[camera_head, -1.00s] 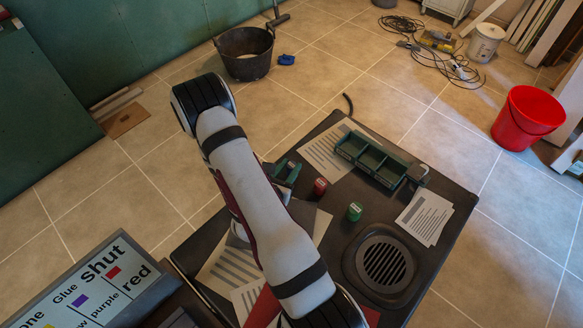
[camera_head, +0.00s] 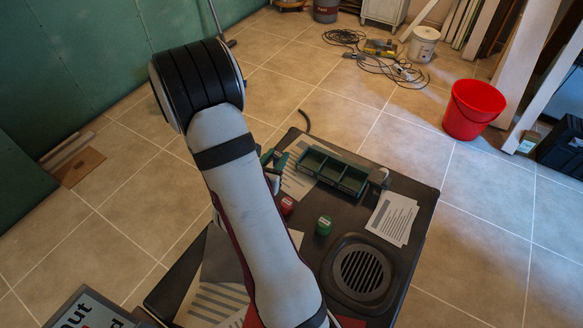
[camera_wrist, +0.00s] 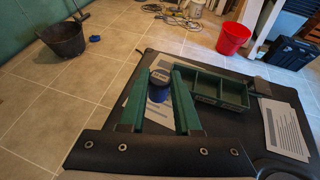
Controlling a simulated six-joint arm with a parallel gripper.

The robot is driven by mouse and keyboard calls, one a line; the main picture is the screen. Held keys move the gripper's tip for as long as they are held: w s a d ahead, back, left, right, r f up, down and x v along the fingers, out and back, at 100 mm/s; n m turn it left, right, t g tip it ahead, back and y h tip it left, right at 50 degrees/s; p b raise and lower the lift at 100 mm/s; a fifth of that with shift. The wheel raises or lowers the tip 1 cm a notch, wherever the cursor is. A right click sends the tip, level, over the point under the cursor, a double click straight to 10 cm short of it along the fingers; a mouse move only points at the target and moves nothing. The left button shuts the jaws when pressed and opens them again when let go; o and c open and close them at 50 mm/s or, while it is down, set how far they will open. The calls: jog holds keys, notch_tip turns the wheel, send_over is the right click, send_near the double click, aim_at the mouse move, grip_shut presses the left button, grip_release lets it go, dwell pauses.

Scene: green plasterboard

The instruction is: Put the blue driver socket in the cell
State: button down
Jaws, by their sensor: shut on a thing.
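The blue driver socket (camera_wrist: 158,96) is between the green fingers of my gripper (camera_wrist: 161,75) in the wrist view, which are shut on it. Its pale top faces up. In the head view my gripper (camera_head: 274,163) shows only partly past my arm, beside the tray's left end, and the socket is hidden there. The green tray (camera_head: 325,178) has a row of open cells that look empty. The wrist view shows the tray (camera_wrist: 222,101) just right of my fingers. My gripper appears above the table, apart from the tray.
A red socket (camera_head: 287,205) and a green socket (camera_head: 323,225) stand on the black table (camera_head: 408,187) in front of the tray. Printed sheets (camera_head: 392,219) and a round grille (camera_head: 363,274) lie to the right. A red bucket (camera_head: 473,108) is on the floor.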

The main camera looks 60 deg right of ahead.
jog(key=s+d+r+m+g, duration=0.1)
jog(key=s+d+m+g, duration=0.2)
jog(key=s+d, duration=0.95)
jog(key=shift+h, duration=0.3)
jog(key=w+f, duration=0.2)
jog(key=w, duration=0.1)
jog(key=w+f, duration=0.2)
jog(key=w, duration=0.1)
jog(key=w+f, duration=0.2)
jog(key=w, duration=0.1)
jog(key=shift+a+f, duration=0.25)
jog(key=shift+a, duration=0.1)
jog(key=f, duration=0.4)
jog(key=shift+w+f, duration=0.1)
jog(key=shift+w, duration=0.1)
jog(key=shift+f, duration=0.15)
jog(key=c, duration=0.6)
grip_release()
